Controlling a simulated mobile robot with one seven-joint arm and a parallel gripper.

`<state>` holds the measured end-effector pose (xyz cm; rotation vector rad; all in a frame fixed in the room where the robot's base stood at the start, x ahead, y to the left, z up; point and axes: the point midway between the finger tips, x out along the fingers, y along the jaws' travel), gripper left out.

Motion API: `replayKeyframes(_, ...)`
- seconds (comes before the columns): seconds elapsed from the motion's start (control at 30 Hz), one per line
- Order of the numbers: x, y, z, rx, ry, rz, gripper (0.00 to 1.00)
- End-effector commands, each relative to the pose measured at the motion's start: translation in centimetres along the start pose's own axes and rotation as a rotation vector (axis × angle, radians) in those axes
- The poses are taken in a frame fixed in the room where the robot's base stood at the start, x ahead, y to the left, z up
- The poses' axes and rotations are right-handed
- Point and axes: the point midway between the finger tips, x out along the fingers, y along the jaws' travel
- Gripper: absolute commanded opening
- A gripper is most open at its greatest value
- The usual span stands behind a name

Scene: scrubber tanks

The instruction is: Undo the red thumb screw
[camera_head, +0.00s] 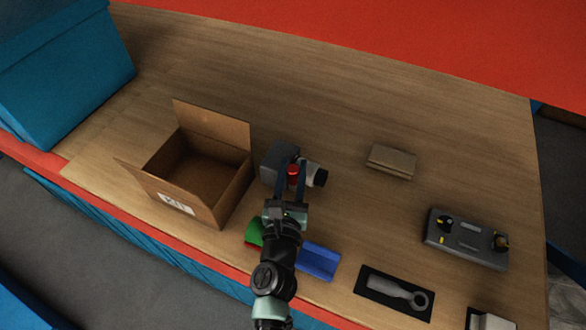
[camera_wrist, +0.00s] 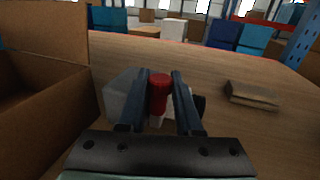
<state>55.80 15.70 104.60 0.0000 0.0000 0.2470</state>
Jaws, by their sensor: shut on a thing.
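The red thumb screw (camera_head: 293,170) sits at the dark grey and white unit (camera_head: 277,163) in the middle of the wooden table. In the wrist view the red thumb screw (camera_wrist: 158,92) stands upright between the two fingers. My gripper (camera_head: 291,172) is shut on it, with one finger on each side; in the wrist view my gripper (camera_wrist: 161,88) hides part of the unit behind the fingers. A light round end with a dark rim sticks out to the right of the screw. The lower end of the screw is hard to make out.
An open cardboard box (camera_head: 203,170) stands close on the left. A green tray (camera_head: 254,233) and a blue tray (camera_head: 318,261) lie near the front edge. A brown block (camera_head: 391,161), a grey device (camera_head: 466,239) and a grey tool (camera_head: 397,292) lie to the right. The table behind is clear.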

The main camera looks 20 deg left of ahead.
Motion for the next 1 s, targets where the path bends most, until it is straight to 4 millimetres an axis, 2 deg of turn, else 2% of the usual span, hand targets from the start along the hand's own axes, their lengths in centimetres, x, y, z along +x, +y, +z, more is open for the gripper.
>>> replayKeyframes(0.57, -0.01, -0.22, -0.39, -0.001, -0.002, 0.093, 0.00)
replayKeyframes(1.0, 0.01, -0.17, -0.51, -0.002, -0.004, 0.300, 0.00)
